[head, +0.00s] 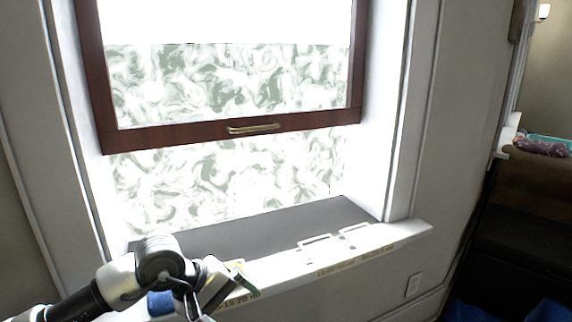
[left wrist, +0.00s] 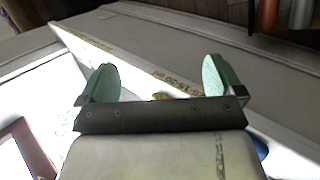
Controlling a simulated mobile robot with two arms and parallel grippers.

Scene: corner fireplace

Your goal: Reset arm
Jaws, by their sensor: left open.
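My left arm comes in from the lower left in the head view. Its left gripper (head: 240,275) is over the front of the white window sill (head: 385,240). In the left wrist view the two green-padded fingers of the left gripper (left wrist: 159,78) are spread wide, with nothing seen held between them. The sill's white ledge with printed labels passes behind the fingers there. My right arm and gripper are not in view.
A window sash (head: 185,138) with a dark red-brown frame and brass handle (head: 253,128) stands raised above the sill. A wall outlet (head: 413,285) is at the lower right. A shelf with a purple item (head: 540,148) is at the far right.

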